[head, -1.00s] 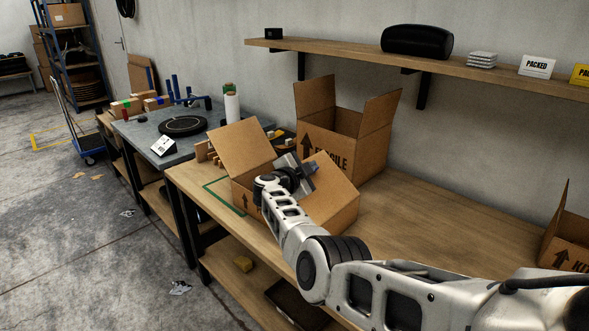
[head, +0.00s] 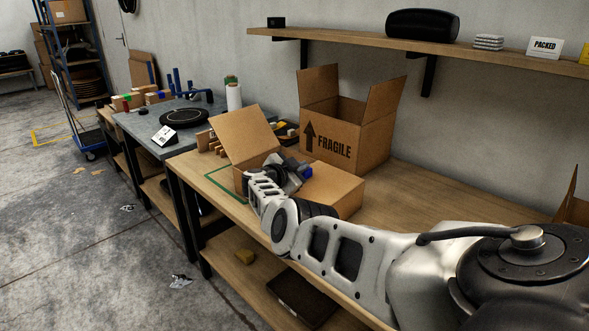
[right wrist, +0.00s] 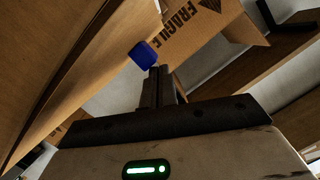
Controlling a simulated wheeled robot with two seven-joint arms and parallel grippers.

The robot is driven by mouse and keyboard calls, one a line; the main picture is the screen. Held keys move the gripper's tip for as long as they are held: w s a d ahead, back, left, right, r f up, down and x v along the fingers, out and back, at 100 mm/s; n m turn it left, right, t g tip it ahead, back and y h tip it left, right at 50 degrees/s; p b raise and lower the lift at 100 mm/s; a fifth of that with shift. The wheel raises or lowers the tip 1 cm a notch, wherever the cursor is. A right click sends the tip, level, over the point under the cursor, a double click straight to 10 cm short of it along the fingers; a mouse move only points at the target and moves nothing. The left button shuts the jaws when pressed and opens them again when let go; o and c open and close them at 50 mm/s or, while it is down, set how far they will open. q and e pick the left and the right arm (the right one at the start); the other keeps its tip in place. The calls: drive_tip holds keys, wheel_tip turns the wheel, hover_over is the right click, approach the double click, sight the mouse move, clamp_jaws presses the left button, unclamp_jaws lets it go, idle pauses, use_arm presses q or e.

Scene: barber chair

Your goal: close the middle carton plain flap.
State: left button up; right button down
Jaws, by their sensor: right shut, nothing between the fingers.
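The small open carton (head: 345,203) stands on the bench near its front edge. Its left flap (head: 243,136) stands up, tilted outward. Its right flap (head: 325,185) lies about flat over the right side. My right gripper (head: 303,171) is shut and empty, above the carton by that flap's inner edge; I cannot tell whether it touches. The right wrist view shows its dark fingers together (right wrist: 152,72) with a blue piece at the tip, beside brown cardboard (right wrist: 85,85). My forearm hides much of the carton's front. My left gripper is out of view.
A larger FRAGILE carton (head: 345,140) with raised flaps stands close behind. Another carton (head: 572,205) is cut by the right edge. A wall shelf (head: 400,45) runs above. The bench (head: 440,195) is clear between the cartons.

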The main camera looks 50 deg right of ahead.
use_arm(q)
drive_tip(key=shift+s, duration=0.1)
use_arm(e)
drive_tip(key=shift+a+f, duration=0.1)
drive_tip(key=shift+f, duration=0.05)
